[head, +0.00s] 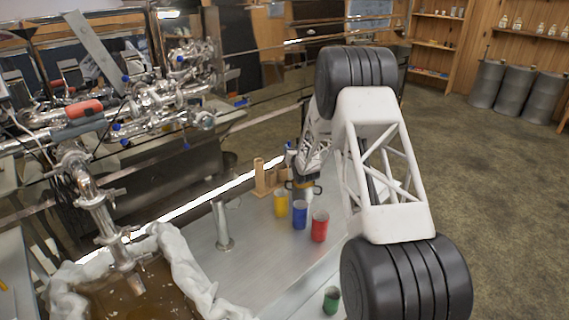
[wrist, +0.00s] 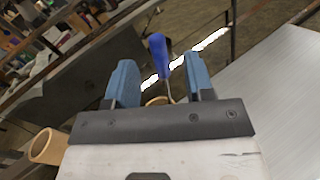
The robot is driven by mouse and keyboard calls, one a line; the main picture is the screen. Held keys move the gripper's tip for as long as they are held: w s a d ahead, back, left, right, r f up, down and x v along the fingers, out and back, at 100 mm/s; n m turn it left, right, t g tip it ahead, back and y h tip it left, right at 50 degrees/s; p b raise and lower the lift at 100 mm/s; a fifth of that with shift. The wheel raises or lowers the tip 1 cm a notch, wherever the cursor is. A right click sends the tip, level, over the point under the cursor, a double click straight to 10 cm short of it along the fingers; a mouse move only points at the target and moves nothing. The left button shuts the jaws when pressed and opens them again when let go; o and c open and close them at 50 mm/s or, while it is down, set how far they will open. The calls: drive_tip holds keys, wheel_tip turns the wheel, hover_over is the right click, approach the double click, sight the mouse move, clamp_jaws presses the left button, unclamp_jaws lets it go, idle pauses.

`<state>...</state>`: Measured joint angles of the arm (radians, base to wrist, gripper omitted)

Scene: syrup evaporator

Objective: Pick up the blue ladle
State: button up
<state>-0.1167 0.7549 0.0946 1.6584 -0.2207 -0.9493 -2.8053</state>
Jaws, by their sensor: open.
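The blue ladle shows in the wrist view as an upright blue handle (wrist: 157,48) with a thin metal shaft below it. The shaft goes down to a tan, ring-like rim (wrist: 160,101), mostly hidden behind my gripper. My gripper (wrist: 159,64) is open, with one blue finger on each side of the handle in the picture. I see no contact, and the depth between fingers and handle is unclear. In the head view a small blue piece (head: 289,148) shows beside my arm's end; I cannot tell whether it is the ladle or a finger.
Wooden holders (head: 260,178) stand on the metal table (head: 262,246). Yellow (head: 281,204), blue (head: 300,215), red (head: 320,227) and green (head: 331,300) cups stand nearer. A metal post (head: 222,228) is left of them. A wooden tube (wrist: 46,147) shows low left in the wrist view.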

drive_tip(key=shift+w+a, duration=0.15)
drive_tip(key=shift+w, duration=0.2)
drive_tip(key=shift+w, duration=0.2)
drive_tip(key=shift+x, duration=2.45)
drive_tip(key=shift+s+a+f, duration=0.1)
drive_tip(key=shift+a, duration=0.05)
drive_tip(key=c, duration=0.8)
